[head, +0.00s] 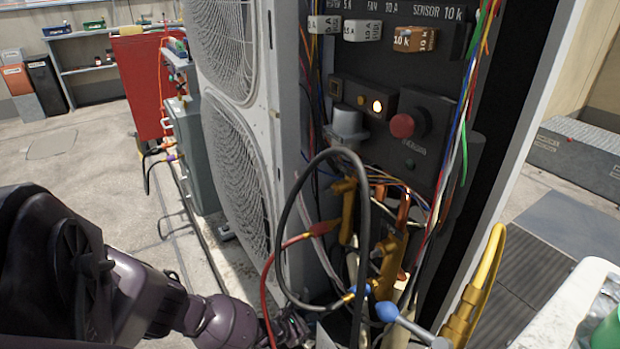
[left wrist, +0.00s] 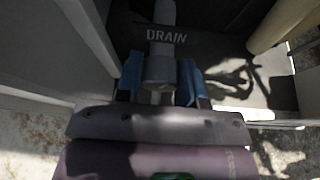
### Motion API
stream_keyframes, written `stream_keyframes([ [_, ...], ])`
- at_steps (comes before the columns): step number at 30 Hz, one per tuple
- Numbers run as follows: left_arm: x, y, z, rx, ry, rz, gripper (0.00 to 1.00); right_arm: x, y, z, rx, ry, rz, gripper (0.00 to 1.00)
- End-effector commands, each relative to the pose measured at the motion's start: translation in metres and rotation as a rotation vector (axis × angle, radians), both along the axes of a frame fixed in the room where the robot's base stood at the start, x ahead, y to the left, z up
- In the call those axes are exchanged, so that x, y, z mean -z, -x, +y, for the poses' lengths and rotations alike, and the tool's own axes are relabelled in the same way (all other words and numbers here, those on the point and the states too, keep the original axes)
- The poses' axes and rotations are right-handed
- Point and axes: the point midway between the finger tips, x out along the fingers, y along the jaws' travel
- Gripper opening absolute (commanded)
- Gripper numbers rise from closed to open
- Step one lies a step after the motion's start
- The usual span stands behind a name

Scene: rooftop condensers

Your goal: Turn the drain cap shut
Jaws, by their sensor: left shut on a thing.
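The drain cap (left wrist: 159,70) is a grey round piece on a short grey stem, under the white word DRAIN on a dark panel (left wrist: 215,40) in the left wrist view. My left gripper (left wrist: 160,84) has its blue fingers on both sides of the cap and is shut on it. In the head view my left gripper (head: 294,328) is low at the foot of the condenser, partly behind the red and black hoses. The cap cannot be made out there. My right gripper is in neither view.
The condenser (head: 237,150) stands just behind my left arm. A black hose (head: 283,225) and a red hose (head: 266,290) loop close to the gripper. Brass pipes (head: 388,255) and a blue-knobbed handle (head: 410,325) are to its right. A white container (head: 570,312) is at the lower right.

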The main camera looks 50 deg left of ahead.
Motion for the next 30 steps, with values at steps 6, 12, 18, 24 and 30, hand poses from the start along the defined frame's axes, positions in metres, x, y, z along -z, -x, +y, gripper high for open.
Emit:
stream_keyframes([
  [6, 0.0000, 0.0000, 0.0012, 0.000, 0.094, 0.007, 0.12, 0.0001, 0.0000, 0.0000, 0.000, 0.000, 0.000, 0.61],
  [12, 0.0004, 0.0006, 0.0011, -0.001, 0.135, 0.012, 0.12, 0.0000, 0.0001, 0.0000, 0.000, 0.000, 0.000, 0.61],
  [18, 0.0006, 0.0009, 0.0011, -0.001, 0.141, 0.012, 0.12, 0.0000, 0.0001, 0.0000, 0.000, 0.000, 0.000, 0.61],
  [24, 0.0005, 0.0009, 0.0011, -0.001, 0.140, 0.012, 0.12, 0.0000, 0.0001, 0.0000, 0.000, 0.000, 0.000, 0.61],
  [30, 0.0003, 0.0005, 0.0009, -0.001, 0.140, 0.012, 0.61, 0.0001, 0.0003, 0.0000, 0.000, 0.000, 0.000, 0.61],
])
